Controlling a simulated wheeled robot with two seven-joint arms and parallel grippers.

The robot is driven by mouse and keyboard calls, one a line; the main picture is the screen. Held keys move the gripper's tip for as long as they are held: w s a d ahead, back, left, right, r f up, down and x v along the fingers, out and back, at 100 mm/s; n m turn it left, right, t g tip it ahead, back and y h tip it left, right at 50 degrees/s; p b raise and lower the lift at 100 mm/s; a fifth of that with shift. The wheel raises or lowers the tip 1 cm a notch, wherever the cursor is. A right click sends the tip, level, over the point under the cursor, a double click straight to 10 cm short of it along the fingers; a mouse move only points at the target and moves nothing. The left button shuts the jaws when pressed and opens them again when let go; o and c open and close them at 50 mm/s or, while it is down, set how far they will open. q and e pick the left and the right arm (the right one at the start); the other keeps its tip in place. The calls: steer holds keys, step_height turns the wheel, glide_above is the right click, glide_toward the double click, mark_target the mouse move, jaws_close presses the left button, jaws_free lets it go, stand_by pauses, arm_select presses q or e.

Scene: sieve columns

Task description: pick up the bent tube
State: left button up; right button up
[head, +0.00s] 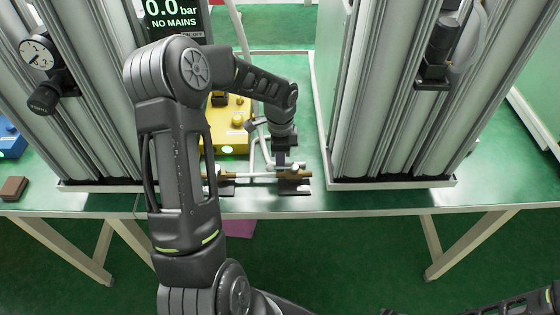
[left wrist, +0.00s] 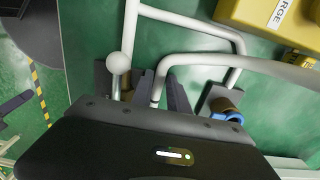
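The white bent tube (left wrist: 205,61) runs across the left wrist view and turns down beside the fingers of my left gripper (left wrist: 176,98). In the head view a white tube (head: 260,147) shows just left of the left gripper (head: 284,161). That gripper points down over brass fittings on a dark block at the front of the bench.
Tall metal columns (head: 400,95) stand on both sides of the gap. A yellow box (head: 232,137) stands behind the fittings. A blue box (head: 10,139) and a brown block (head: 14,188) are at the far left. The green bench front (head: 400,198) is clear at right.

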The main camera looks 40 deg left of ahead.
stand_by(0.6)
arm_select(q)
jaws_close()
